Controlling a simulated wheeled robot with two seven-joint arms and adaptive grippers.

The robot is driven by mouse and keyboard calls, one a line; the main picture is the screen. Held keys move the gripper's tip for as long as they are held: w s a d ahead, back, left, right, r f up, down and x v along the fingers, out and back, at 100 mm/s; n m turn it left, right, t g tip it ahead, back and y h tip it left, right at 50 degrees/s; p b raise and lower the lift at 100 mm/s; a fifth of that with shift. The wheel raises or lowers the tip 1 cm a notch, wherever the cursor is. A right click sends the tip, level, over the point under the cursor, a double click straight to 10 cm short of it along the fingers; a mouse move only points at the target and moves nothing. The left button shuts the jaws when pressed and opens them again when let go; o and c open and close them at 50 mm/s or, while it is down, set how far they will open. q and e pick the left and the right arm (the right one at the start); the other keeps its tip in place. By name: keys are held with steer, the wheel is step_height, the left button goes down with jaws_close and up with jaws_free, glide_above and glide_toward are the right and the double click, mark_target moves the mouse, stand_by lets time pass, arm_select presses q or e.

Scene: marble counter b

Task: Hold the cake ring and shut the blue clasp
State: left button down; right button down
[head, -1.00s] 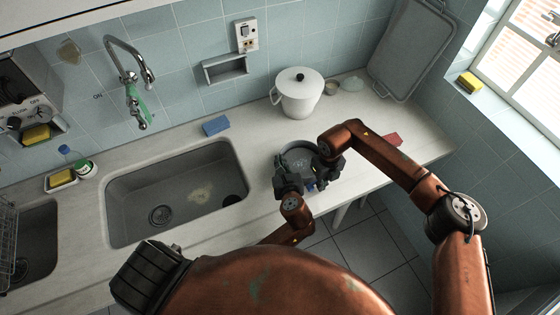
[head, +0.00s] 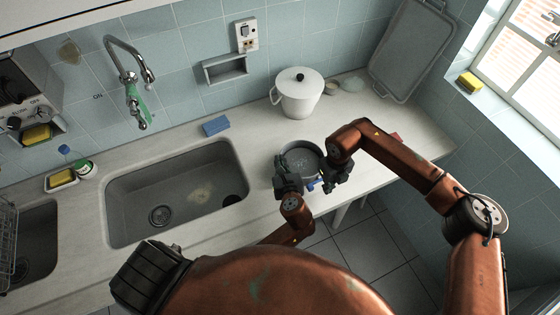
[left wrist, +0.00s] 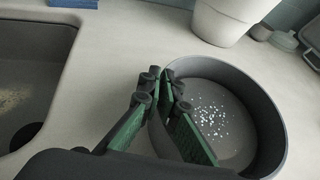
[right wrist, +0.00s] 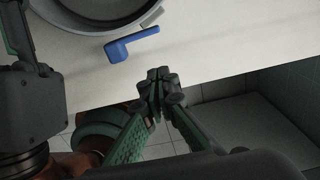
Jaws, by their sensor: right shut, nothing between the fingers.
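The cake ring (head: 303,152) is a round grey ring on the counter near its front edge. It also shows in the left wrist view (left wrist: 262,92), with small white crumbs inside. My left gripper (head: 290,178) has its fingers on either side of the ring's wall and is shut on it; the left wrist view shows the fingertips at the rim (left wrist: 165,92). The blue clasp (right wrist: 130,46) is on the ring's front side, its lever sticking out from the wall. My right gripper (right wrist: 157,78) is shut and empty, close to the lever but apart from it, by the counter edge.
A white lidded pot (head: 299,98) stands behind the ring. A blue sponge (head: 215,126) lies behind the sink (head: 175,195), which is left of the ring. A grey tray (head: 412,50) leans on the back wall. The counter's front edge (right wrist: 220,75) runs close to the clasp.

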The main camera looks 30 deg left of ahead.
arm_select(q)
steer(key=shift+s+f, duration=0.1)
steer(key=shift+f, duration=0.25)
arm_select(e)
step_height(320, 180, up, 6)
arm_select(q)
steer(key=c, duration=2.6)
jaws_free()
steer(key=shift+c, duration=0.2)
arm_select(e)
steer(key=shift+r, duration=0.1)
arm_select(q)
steer(key=o, duration=0.5)
steer(key=shift+c, duration=0.2)
steer(key=shift+o, duration=0.5)
steer(key=shift+r, duration=0.1)
steer(key=shift+r, duration=0.15)
steer(key=v, duration=1.1)
steer(key=shift+s+d+r, duration=0.15)
steer(key=shift+d+r, duration=0.05)
steer(key=shift+d, duration=0.1)
